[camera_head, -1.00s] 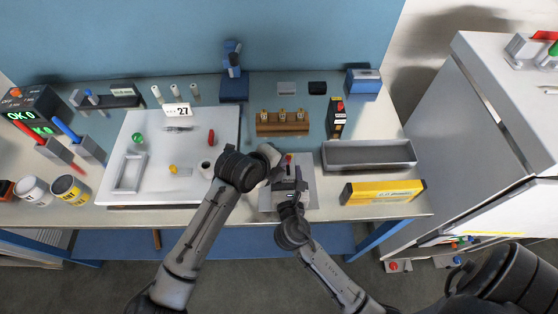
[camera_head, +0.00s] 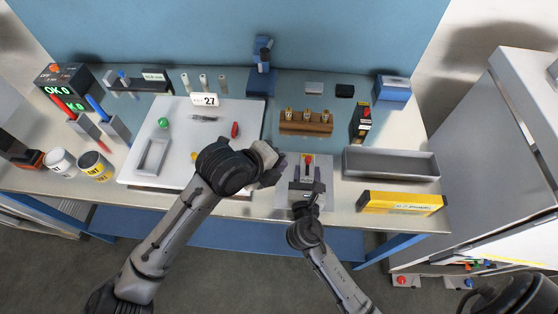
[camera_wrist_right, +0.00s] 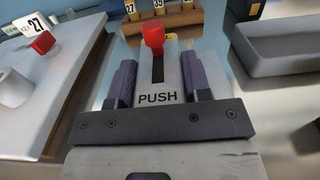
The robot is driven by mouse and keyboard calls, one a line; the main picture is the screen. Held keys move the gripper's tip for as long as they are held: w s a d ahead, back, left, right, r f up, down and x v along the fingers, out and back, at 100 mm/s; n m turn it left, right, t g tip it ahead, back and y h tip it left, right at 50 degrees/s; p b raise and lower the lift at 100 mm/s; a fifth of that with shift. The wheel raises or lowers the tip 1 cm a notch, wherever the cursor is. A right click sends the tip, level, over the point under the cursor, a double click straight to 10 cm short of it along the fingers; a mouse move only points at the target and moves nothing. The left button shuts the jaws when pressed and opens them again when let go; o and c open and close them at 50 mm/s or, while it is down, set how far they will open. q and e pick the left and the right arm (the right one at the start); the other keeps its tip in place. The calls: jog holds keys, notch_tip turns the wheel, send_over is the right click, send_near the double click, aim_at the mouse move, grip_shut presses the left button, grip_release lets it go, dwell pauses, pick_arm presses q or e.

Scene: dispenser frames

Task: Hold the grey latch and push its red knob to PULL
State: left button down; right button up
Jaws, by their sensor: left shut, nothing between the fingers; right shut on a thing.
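The grey latch (camera_wrist_right: 172,75) stands between the fingers of my right gripper (camera_wrist_right: 158,88) in the right wrist view. That gripper is shut on it. The latch has a dark slot and the word PUSH at its near end. The red knob (camera_wrist_right: 153,36) is at the far end of the slot; no PULL lettering can be read. In the head view the red knob (camera_head: 308,159) shows above my right gripper (camera_head: 307,186). My left gripper (camera_head: 274,165) is shut and empty, just left of the latch and apart from the knob.
A white board (camera_head: 133,172) with small parts lies to the left. A wooden block with several tagged pieces (camera_head: 305,128) stands behind the latch. A grey tray (camera_head: 390,174) and a yellow box (camera_head: 400,203) are to the right.

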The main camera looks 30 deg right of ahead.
jog(key=o, duration=1.2)
